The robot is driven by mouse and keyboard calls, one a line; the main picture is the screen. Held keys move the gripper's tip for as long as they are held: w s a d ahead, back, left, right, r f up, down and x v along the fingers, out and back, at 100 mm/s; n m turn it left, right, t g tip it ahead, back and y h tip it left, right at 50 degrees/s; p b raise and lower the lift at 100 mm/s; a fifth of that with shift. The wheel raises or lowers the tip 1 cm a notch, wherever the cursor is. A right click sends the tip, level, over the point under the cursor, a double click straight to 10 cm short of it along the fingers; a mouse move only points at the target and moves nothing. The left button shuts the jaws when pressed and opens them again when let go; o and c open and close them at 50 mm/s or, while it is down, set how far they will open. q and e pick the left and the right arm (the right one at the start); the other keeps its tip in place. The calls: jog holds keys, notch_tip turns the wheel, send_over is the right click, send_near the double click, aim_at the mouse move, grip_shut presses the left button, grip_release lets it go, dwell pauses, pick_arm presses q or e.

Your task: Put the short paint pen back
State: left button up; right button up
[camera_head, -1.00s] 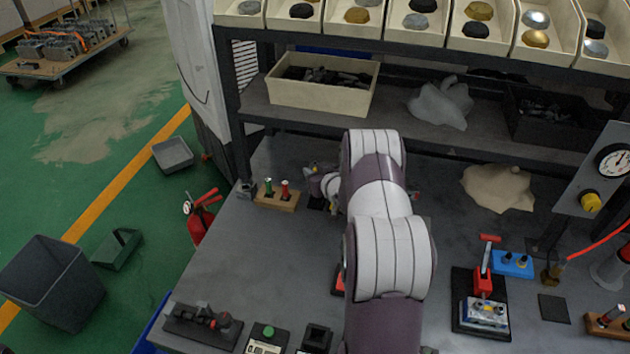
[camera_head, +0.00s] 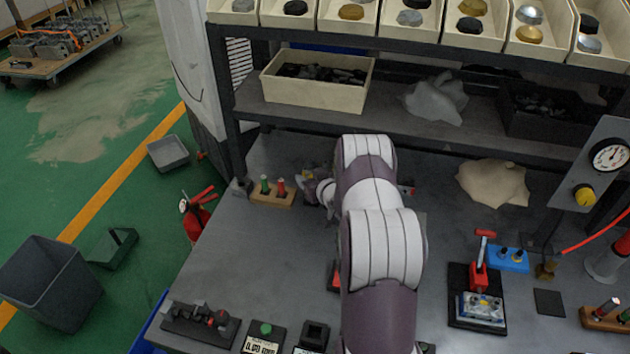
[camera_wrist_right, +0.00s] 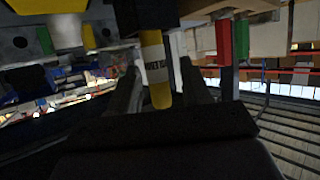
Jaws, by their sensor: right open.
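My right arm reaches to the back left of the bench, where my right gripper (camera_head: 311,187) is small and partly hidden by its own wrist. In the right wrist view a yellow pen-like thing (camera_wrist_right: 157,75) with a pale lettered label and a black upper end stands between the open fingers of the right gripper (camera_wrist_right: 165,90). I cannot tell whether the fingers touch it. In the head view a yellow bit (camera_head: 308,174) shows at the gripper. Just left of it a wooden block (camera_head: 272,198) holds a green pen (camera_head: 265,184) and a red pen (camera_head: 281,186). My left gripper is out of view.
A shelf (camera_head: 420,125) with a cream bin (camera_head: 315,97) runs behind the gripper. A red-handled fixture (camera_head: 478,290), blue block (camera_head: 508,259) and another wooden holder (camera_head: 605,318) stand at right. The bench between the pen block and the front-left fixtures is clear.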

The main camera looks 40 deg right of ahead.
jog(key=v, duration=1.1)
jog(key=s+a+r+n+g+y, duration=0.1)
jog(key=s+a+r+g, duration=0.15)
jog(key=a, duration=0.45)
jog(key=s+a+r+g, duration=0.1)
jog(key=a+g, duration=0.3)
jog(key=a, duration=0.4)
jog(key=s+a+r+g, duration=0.1)
jog(key=s+a+g, duration=0.1)
jog(key=s+a, duration=0.3)
jog(key=s+a+r+n+g+y, duration=0.1)
jog(key=s+a+g, duration=0.2)
jog(key=s+a, duration=0.3)
jog(key=shift+s+a+r+y, duration=0.3)
jog(key=shift+s+r, duration=0.1)
jog(key=shift+s, duration=0.75)
